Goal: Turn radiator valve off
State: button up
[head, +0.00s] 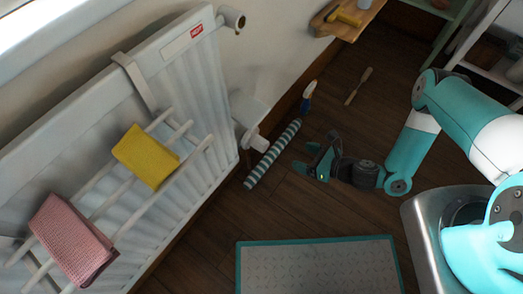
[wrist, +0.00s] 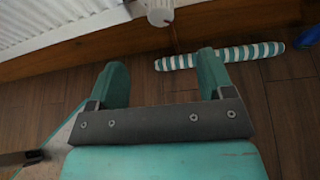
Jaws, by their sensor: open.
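The white radiator (head: 200,95) stands along the left wall, with a red label near its top right corner. A white valve knob (head: 257,142) sticks out low at the radiator's right end. It also shows in the wrist view (wrist: 160,13) at the top edge, partly cut off. My gripper (head: 312,163) is open and empty, low over the floor to the right of the knob and apart from it. In the wrist view my gripper's two teal fingers (wrist: 163,75) are spread, with the knob beyond them. I cannot tell the knob's setting.
A striped roll (head: 272,154) lies on the floor between my gripper and the knob. A blue-and-white item (head: 308,92) and a wooden stick (head: 358,86) lie beyond. A rack with a yellow cloth (head: 146,156) and pink cloth (head: 72,238) hangs on the radiator. A teal-edged mat (head: 320,268) lies in front.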

jog(key=f, duration=0.1)
jog(key=b, duration=0.7)
send_near(267, 147)
jog(key=shift+m, duration=0.3)
jog(key=x, duration=0.4)
jog(key=shift+a+f, duration=0.1)
jog(key=shift+f, duration=0.4)
jog(key=b+x, duration=0.2)
jog(key=b, duration=0.3)
jog(key=shift+w+a+b, duration=0.15)
jog(key=shift+a+b, duration=0.1)
jog(key=shift+b, duration=0.05)
jog(key=shift+r+b+x, duration=0.15)
jog(key=shift+b+x, duration=0.25)
jog(key=shift+x, duration=0.95)
jog(key=shift+r+b+x, duration=0.15)
jog(key=shift+b+x, duration=0.25)
jog(key=shift+x, duration=0.9)
jog(key=shift+w+a, duration=0.1)
jog(key=c, duration=0.9)
